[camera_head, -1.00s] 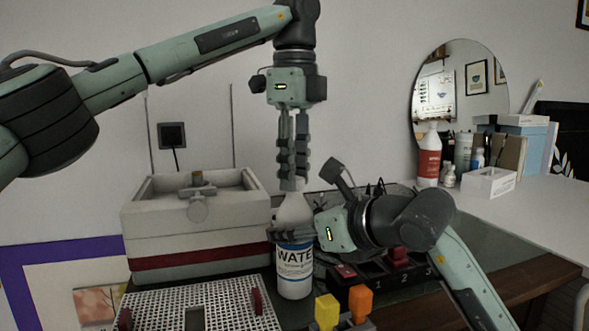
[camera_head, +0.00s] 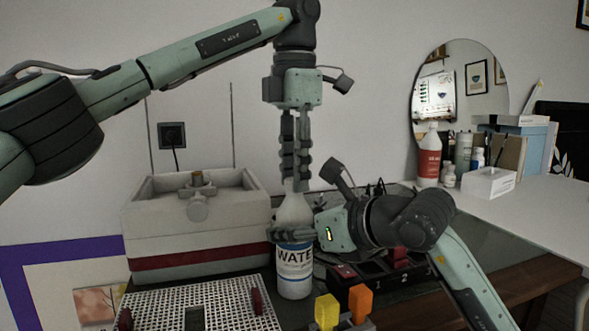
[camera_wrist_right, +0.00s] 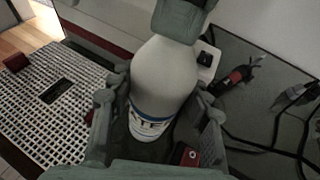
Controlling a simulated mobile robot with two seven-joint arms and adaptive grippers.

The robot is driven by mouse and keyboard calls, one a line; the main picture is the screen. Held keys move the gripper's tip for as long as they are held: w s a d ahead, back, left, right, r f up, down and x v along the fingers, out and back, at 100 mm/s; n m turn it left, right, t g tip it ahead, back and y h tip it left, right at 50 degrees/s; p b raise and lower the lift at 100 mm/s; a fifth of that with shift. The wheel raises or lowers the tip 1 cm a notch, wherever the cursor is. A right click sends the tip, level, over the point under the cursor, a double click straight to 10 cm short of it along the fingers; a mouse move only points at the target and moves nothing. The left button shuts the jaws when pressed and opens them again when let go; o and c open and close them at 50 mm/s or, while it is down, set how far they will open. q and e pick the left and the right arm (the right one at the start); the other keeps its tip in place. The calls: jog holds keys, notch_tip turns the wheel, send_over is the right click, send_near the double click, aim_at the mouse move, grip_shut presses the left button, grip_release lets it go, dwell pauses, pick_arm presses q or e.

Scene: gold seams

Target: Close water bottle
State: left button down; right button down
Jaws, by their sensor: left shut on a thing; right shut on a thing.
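The water bottle (camera_head: 294,262) stands upright in the middle of the head view, white with a "WATER" label. My right gripper (camera_head: 291,235) is shut around the bottle's body just above the label. In the right wrist view the bottle (camera_wrist_right: 162,82) sits between the fingers of the right gripper (camera_wrist_right: 155,110). My left gripper (camera_head: 295,182) points straight down from above and is shut at the bottle's top. The cap is hidden by its fingers, so I cannot tell how it sits on the neck. The left fingers also show at the top of the right wrist view (camera_wrist_right: 183,18).
A white and red sink-like box (camera_head: 150,245) stands left of the bottle. A perforated white tray (camera_head: 225,305) lies in front. A dark numbered box (camera_head: 375,275) is right of the bottle, with yellow (camera_head: 326,311) and orange (camera_head: 360,303) blocks nearby. Bottles stand by the round mirror.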

pick_arm(q)
jog(key=m, duration=1.2)
jog(key=c, duration=1.2)
grip_release()
jog(key=shift+r, duration=2.25)
